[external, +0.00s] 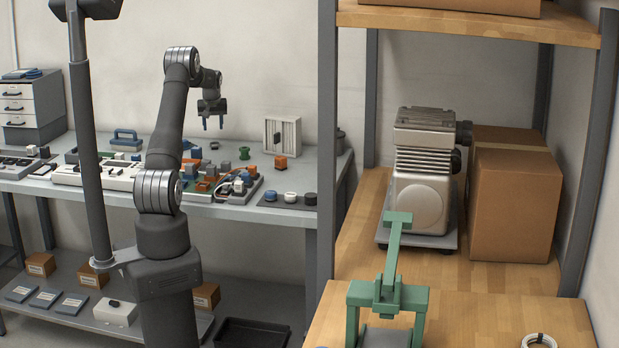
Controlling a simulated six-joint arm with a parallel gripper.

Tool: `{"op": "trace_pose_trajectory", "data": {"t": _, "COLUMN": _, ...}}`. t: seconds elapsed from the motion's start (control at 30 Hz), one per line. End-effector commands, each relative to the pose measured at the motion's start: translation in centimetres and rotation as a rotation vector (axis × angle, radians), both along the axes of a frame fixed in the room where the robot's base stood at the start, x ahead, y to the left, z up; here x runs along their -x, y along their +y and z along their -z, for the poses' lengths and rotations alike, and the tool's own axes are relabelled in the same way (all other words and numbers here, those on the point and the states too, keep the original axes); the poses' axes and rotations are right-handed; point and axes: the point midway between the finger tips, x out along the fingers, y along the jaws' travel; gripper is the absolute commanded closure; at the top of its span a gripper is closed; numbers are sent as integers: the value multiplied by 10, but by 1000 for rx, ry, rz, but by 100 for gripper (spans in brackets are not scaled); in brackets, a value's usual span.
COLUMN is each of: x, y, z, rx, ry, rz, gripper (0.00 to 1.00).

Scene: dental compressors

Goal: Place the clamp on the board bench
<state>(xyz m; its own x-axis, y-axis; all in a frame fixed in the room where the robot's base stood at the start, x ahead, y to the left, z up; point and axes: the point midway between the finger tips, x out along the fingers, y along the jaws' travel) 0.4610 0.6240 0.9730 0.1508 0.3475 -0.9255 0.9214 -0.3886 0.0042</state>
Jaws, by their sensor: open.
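My gripper (214,123) is open and empty, fingers pointing down, above the grey bench (300,190) that bears boards and small parts. A green frame with a raised lever arm (388,290), which looks like a clamp, stands on the wooden surface at the front right, far from my gripper. Its lower part is cut off by the picture edge. A blue handled piece (126,140) lies at the back of the bench, left of my gripper; I cannot tell whether it is a clamp. A board with orange, green and grey parts (225,185) lies below my gripper.
A metal compressor (421,185) and a cardboard box (512,195) stand on the wooden shelf. A dark shelf post (327,150) rises between bench and shelf. Blue, white and black round parts sit on a dark mat (289,200). A white ring (539,341) lies front right.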

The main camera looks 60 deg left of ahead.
Motion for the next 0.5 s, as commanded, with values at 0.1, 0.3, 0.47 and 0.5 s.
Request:
{"op": "trace_pose_trajectory", "data": {"t": 0.1, "x": 2, "y": -5, "z": -14, "rx": -1, "ry": -1, "rz": 0, "gripper": 54}}
{"op": "trace_pose_trajectory", "data": {"t": 0.3, "x": 3, "y": -9, "z": -22, "rx": -1, "ry": -1, "rz": 0, "gripper": 54}}
{"op": "trace_pose_trajectory", "data": {"t": 0.47, "x": 3, "y": -9, "z": -23, "rx": -1, "ry": -2, "rz": 0, "gripper": 54}}
{"op": "trace_pose_trajectory", "data": {"t": 0.5, "x": 3, "y": -8, "z": -23, "rx": -1, "ry": -2, "rz": 0, "gripper": 54}}
